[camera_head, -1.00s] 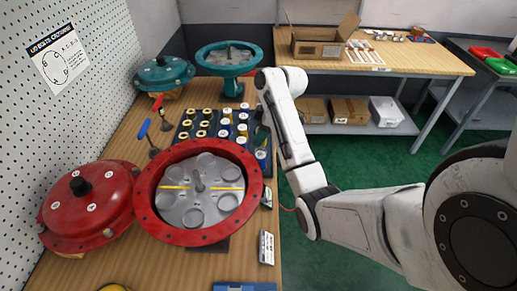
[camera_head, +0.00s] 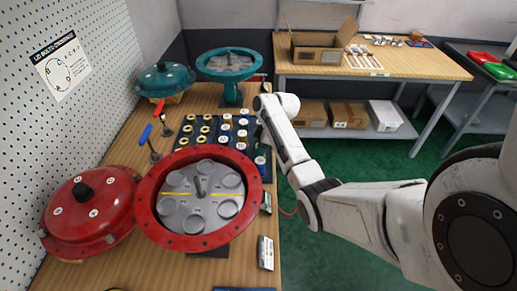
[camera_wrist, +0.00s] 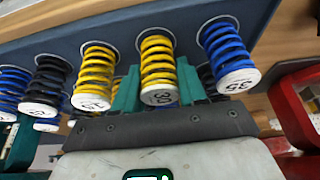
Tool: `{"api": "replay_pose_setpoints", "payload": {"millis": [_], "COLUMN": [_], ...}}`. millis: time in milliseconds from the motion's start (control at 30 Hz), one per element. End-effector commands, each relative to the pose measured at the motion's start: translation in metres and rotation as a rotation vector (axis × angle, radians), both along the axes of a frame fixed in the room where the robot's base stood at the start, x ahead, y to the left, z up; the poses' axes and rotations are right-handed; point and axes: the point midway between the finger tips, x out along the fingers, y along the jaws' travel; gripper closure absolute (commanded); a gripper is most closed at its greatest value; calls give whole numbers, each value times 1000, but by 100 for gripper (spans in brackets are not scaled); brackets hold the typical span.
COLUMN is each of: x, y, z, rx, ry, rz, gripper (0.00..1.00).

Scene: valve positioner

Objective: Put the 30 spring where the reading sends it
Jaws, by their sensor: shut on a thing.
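In the wrist view a yellow spring (camera_wrist: 158,62) with a white cap marked 30 stands in the blue rack (camera_wrist: 120,22). My gripper (camera_wrist: 158,88) has a teal finger on each side of it and is shut on it. In the head view the fingertips are largely hidden behind my arm, at the right side of the rack (camera_head: 181,141). The red round housing (camera_head: 145,212) is open, with several round pockets and a yellow line across its grey plate (camera_head: 200,208). A teal open housing (camera_head: 229,76) stands behind. The reading is too small to make out.
Beside the held spring are another yellow spring (camera_wrist: 97,75) and a blue spring marked 35 (camera_wrist: 228,58). A red lid (camera_head: 88,225) and a teal lid (camera_head: 165,80) lie at left. Red and blue handled tools (camera_head: 148,140) stand between. A small card (camera_head: 265,253) lies at the bench's right edge.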

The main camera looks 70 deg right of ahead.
Motion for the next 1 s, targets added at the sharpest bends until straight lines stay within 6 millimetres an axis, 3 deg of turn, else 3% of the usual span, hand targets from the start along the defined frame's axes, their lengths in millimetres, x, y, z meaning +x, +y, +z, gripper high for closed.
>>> {"api": "replay_pose_setpoints", "payload": {"millis": [167, 200, 433, 767, 1000], "x": [0, 0, 0, -1, -14], "y": [0, 0, 0, 0, -7], "z": [-4, -2, -2, 3, 38], "rx": [0, 0, 0, -1, -3], "ry": [0, 0, 0, 0, -3], "rz": [0, 0, 0, 0, -3], "gripper": [97, 55, 33, 33, 33]}}
